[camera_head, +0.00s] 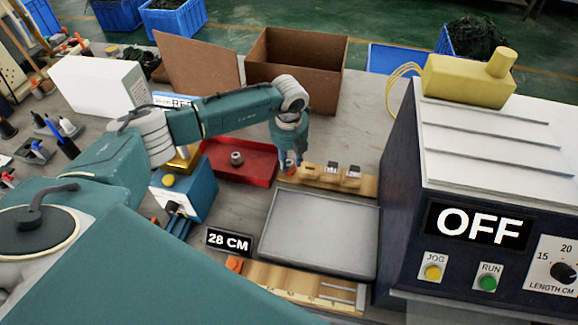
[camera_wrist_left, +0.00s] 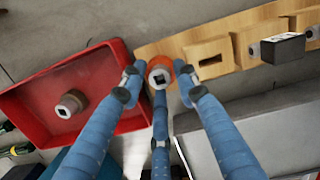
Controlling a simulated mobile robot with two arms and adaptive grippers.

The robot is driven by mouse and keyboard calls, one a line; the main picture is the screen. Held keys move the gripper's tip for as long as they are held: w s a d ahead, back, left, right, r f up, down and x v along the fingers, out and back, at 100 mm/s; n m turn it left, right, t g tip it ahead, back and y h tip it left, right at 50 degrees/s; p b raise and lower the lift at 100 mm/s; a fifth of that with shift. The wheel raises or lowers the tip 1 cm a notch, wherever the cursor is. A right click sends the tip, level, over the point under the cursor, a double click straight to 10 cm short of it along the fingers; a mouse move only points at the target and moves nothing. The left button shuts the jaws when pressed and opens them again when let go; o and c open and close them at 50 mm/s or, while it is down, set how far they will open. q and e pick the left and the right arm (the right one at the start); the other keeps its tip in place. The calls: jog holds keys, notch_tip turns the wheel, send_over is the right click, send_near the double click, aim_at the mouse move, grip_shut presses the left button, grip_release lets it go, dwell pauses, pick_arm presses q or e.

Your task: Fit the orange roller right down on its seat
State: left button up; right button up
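The orange roller (camera_wrist_left: 160,70) has a pale end face with a dark square hole. It sits between the blue fingertips of my left gripper (camera_wrist_left: 160,80), which look closed around it. In the head view the left gripper (camera_head: 289,160) points down at the left end of a wooden strip (camera_head: 325,180), with the roller (camera_head: 290,168) showing orange at its tips. The seat is not clearly visible, and I cannot tell whether the roller touches the strip. My right gripper is not in view.
A red tray (camera_head: 222,172) beside the strip holds a brown-grey round part (camera_head: 236,158). Dark blocks stand on the strip's right part. A grey tray (camera_head: 318,248) lies in front, a blue box (camera_head: 200,192) to the left, and the machine (camera_head: 400,180) marked OFF to the right.

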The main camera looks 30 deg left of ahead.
pick_arm(q)
grip_shut()
jog(key=shift+r, duration=0.1)
